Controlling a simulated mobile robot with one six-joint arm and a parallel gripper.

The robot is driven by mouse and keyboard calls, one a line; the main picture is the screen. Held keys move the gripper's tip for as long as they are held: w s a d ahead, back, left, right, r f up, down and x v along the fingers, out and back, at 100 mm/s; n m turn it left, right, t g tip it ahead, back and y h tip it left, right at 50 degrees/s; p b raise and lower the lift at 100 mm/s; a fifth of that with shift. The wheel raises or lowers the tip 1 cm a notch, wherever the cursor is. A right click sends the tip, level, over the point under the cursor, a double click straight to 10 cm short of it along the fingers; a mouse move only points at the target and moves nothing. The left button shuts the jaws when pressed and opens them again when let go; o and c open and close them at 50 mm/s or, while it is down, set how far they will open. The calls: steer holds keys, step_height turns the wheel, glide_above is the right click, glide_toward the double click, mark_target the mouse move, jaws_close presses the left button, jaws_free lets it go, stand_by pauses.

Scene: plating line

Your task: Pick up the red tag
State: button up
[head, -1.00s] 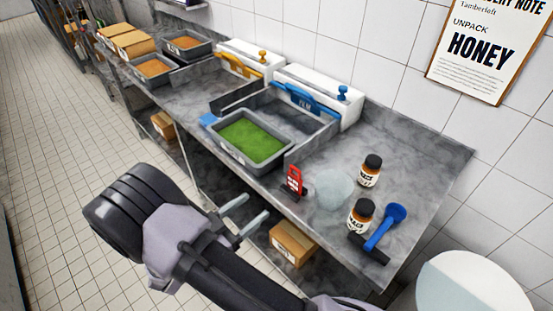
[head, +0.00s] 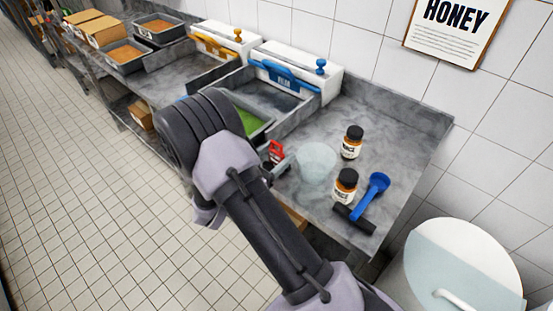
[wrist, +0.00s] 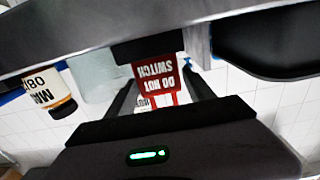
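The red tag (head: 276,151) stands on the grey counter near its front edge, partly hidden by my arm in the head view. In the wrist view the red tag (wrist: 157,76) shows upside down, with white words "DO NOT SWITCH". My gripper (wrist: 160,80) is open, with one dark finger on each side of the tag and gaps visible between. The tag's far end meets a dark block at the top of that view. In the head view my gripper (head: 280,168) is mostly hidden behind my wrist; one grey fingertip shows beside the tag.
A translucent round object (head: 316,162) sits just right of the tag. A tray with green contents (head: 249,121) is to the left.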

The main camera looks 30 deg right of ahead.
steer(key=c, duration=1.1)
steer(key=shift+r, duration=0.1)
